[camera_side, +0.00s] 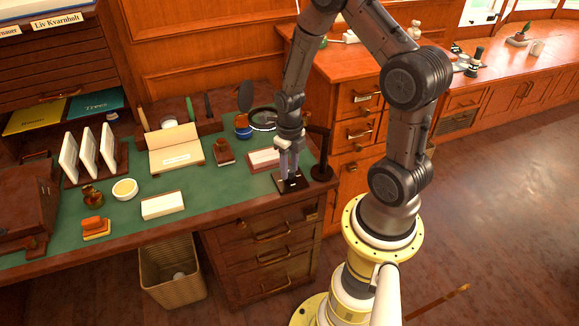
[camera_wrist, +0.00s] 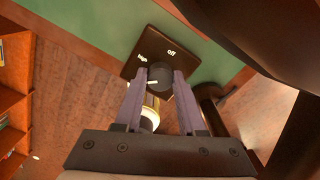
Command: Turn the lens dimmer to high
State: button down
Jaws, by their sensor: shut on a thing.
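The lens dimmer is a dark square plate (camera_wrist: 178,42) with a round black knob (camera_wrist: 160,74). In the wrist view the plate carries the words "off" and "high", and a white pointer mark on the knob faces left, a little below "high". In the side view the dimmer plate (camera_side: 291,183) lies at the front right edge of the green desk top. My gripper (camera_side: 288,172) points down over it. In the wrist view my gripper (camera_wrist: 160,80) has its two fingers on either side of the knob, shut on it.
A dark lamp stand (camera_side: 322,172) stands close to the right of the dimmer, with a magnifier lens (camera_side: 263,118) behind. A white block (camera_side: 163,205) and stamp (camera_side: 96,228) lie farther left. Green desk between is clear.

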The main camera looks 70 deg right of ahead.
jog(key=shift+r, duration=0.1)
jog(key=c, duration=0.5)
grip_release()
notch_tip(320, 180, up, 14)
